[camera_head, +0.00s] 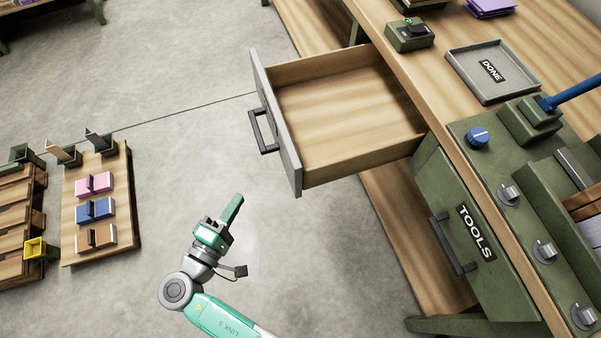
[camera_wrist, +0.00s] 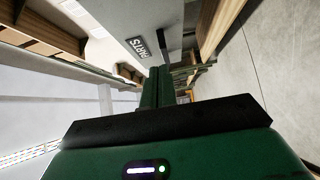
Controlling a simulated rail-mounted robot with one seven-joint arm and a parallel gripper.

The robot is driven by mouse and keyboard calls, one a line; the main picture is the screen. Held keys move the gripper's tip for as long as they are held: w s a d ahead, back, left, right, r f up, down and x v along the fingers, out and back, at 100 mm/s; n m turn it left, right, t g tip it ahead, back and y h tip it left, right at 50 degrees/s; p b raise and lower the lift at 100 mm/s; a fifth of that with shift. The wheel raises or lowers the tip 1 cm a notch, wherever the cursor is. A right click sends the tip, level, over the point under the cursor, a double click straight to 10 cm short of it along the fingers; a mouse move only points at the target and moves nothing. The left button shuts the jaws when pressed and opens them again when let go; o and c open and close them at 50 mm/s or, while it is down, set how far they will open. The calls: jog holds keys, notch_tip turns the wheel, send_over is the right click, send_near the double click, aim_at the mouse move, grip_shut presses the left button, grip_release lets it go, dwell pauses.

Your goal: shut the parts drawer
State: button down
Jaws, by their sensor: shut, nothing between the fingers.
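The parts drawer (camera_head: 340,105) is pulled far out of the workbench. It is empty, with a wooden inside, a grey front and a dark bar handle (camera_head: 263,132) on the outer face. My gripper (camera_head: 238,199) is shut and empty, to the lower left of the drawer front, on its outer side and apart from it. In the wrist view my closed green fingers (camera_wrist: 157,88) point ahead. Beyond them that view shows the grey drawer front (camera_wrist: 120,18) with its PARTS label (camera_wrist: 138,47).
Below the parts drawer in the picture is a green TOOLS drawer (camera_head: 455,215) with a dark handle. The bench top holds a grey DONE tray (camera_head: 490,97) and a green control panel with knobs. A wooden board (camera_head: 76,180) with coloured blocks lies at left. Bare floor surrounds my gripper.

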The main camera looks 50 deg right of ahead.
jog(key=b, duration=0.4)
send_near(280, 148)
jog(key=w, duration=0.1)
jog(key=w+d, duration=0.2)
jog(key=shift+w+f, duration=0.3)
jog(key=s+d, duration=0.2)
jog(key=d, duration=0.1)
jog(key=shift+r, duration=0.1)
jog(key=shift+d+r, duration=0.1)
jog(key=shift+d, duration=0.2)
jog(key=shift+s, duration=0.1)
